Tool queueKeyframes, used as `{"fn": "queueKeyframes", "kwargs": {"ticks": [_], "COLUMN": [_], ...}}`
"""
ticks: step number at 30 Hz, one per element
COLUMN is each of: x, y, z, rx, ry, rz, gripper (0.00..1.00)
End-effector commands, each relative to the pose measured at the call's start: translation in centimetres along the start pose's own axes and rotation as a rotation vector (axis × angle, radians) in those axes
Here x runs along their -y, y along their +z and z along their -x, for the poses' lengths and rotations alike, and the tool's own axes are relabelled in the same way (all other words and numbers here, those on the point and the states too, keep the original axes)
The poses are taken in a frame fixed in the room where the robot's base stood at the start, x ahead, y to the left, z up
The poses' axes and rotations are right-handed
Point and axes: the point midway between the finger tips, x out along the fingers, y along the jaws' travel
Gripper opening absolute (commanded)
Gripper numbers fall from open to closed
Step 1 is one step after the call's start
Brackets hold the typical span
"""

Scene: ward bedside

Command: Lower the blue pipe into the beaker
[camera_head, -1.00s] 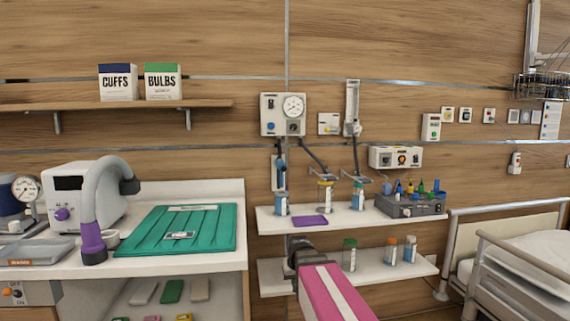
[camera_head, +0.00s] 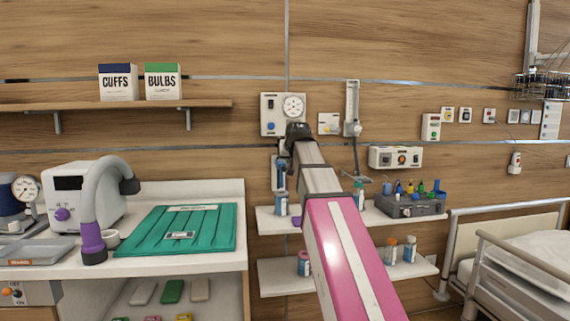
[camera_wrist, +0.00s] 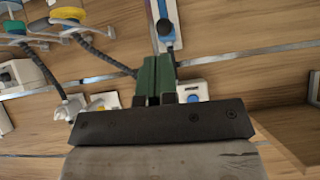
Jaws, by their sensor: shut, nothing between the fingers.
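I cannot pick out a blue pipe or a beaker with certainty. My gripper (camera_head: 297,130) is raised in front of the wall, near the gauge panel. In the wrist view its green fingers (camera_wrist: 157,76) are together with nothing between them. A blue-topped bottle (camera_head: 281,203) stands on the upper white shelf, left of my arm. Another blue-labelled bottle (camera_head: 359,197) stands right of it. A grey box (camera_head: 410,208) on the same shelf holds several small coloured items, some blue. My arm hides the middle of both shelves.
The gauge panel (camera_head: 282,114) and a flowmeter (camera_head: 352,108) are on the wall close to my gripper. The lower shelf (camera_head: 420,266) bears small jars. A counter (camera_head: 215,262) with a green mat (camera_head: 178,230) is at left, and a bed (camera_head: 520,250) at right.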

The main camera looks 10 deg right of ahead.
Motion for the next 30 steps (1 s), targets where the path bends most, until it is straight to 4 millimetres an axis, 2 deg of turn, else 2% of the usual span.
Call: {"fn": "queueKeyframes", "kwargs": {"ticks": [1, 4, 7, 12, 23, 26, 30], "x": [0.1, 0.1, 0.2, 0.2, 0.2, 0.2, 0.2], "y": [-1.6, -3.5, -4.5, -5.0, -5.0, -5.1, -5.3], "z": [1.1, 2.8, 3.8, 4.2, 3.6, 2.5, 0.0], "rx": [-0.023, -0.055, -0.073, -0.081, -0.079, -0.079, -0.077], "ry": [-0.001, -0.003, -0.004, -0.004, -0.004, -0.004, -0.004], "rz": [0.0, -0.001, -0.001, -0.001, -0.001, -0.001, -0.001], "gripper": [0.0, 0.0, 0.0, 0.0, 0.0, 0.0, 0.0]}}
